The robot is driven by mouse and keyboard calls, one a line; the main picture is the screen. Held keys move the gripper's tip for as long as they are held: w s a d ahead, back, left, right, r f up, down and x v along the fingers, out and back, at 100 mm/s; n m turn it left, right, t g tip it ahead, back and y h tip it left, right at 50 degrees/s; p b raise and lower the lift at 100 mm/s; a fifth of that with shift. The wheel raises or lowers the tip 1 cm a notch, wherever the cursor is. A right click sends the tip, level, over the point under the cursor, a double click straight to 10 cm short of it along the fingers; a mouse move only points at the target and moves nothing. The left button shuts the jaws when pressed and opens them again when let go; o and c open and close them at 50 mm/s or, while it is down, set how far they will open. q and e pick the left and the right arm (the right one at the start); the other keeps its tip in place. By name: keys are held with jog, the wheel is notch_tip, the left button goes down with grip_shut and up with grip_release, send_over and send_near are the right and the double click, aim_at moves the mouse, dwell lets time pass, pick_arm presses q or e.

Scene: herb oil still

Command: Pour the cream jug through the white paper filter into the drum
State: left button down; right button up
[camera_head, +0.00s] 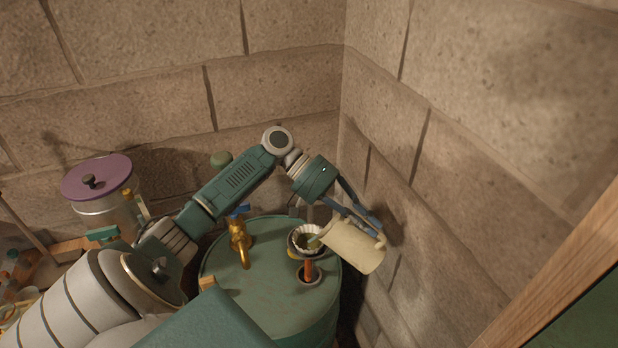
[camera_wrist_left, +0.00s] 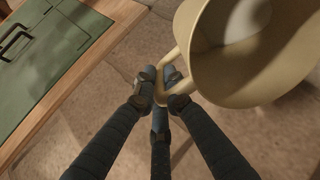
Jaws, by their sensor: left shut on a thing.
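The cream jug (camera_head: 355,246) is tipped well over to the left, its mouth beside and slightly over the white paper filter (camera_head: 305,239). A small greenish patch shows between the mouth and the filter; I cannot tell if it is flowing liquid. The filter sits in a funnel above an opening in the top of the green drum (camera_head: 270,295). My left gripper (camera_head: 368,226) is shut on the jug's handle. In the left wrist view the fingertips (camera_wrist_left: 165,88) close around the handle of the jug (camera_wrist_left: 245,60), whose open mouth shows. My right gripper is not in view.
A brass tap (camera_head: 239,240) with a blue handle stands on the drum top. A steel pot with a purple lid (camera_head: 97,178) is at the left. Block walls close in behind and right. A green panel with a wooden edge (camera_head: 560,270) lies at the lower right.

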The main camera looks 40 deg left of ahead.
pick_arm(q)
jog(key=shift+a+r+b, duration=0.2)
jog(key=shift+r+b, duration=0.05)
jog(key=shift+b, duration=0.1)
